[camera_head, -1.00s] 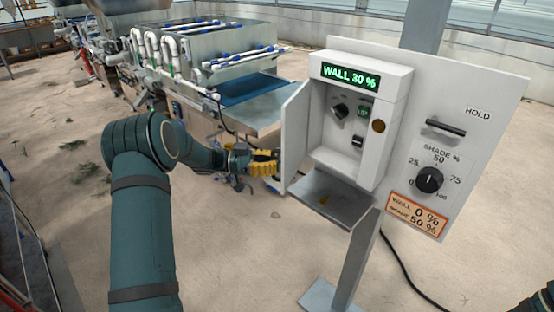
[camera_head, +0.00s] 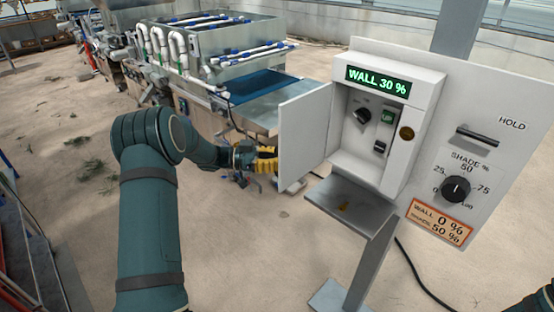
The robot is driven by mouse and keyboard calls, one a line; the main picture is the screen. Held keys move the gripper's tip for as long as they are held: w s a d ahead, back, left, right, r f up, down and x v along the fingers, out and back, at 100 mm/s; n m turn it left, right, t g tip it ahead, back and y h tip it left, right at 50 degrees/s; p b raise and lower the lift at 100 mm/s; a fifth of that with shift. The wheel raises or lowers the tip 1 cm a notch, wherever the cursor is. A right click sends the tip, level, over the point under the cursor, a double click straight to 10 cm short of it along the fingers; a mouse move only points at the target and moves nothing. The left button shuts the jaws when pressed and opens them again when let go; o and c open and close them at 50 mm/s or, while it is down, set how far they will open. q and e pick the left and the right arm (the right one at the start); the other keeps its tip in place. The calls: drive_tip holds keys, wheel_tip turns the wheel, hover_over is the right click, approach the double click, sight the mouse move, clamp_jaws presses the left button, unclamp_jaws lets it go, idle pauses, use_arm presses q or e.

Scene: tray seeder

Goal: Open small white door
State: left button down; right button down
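The small white door (camera_head: 303,131) is hinged on the left side of the white control box (camera_head: 424,108). My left gripper (camera_head: 267,160), with yellow fingers, is at the door's outer left side. The door hides its fingertips, so I cannot tell whether it is open or shut, or whether it touches the door. Only a bit of my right arm (camera_head: 540,301) shows at the bottom right corner; its gripper is out of view.
A small metal shelf (camera_head: 351,207) juts out below the box. The seeder machine (camera_head: 215,70) stands behind at the left. A black cable lies on the floor.

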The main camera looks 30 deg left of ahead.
idle(0.3)
use_arm(q)
drive_tip(key=c, duration=1)
unclamp_jaws()
drive_tip(key=shift+s, duration=0.1)
drive_tip(key=shift+a, duration=0.1)
drive_tip(key=v, duration=1.2)
drive_tip(key=shift+s+r, duration=0.1)
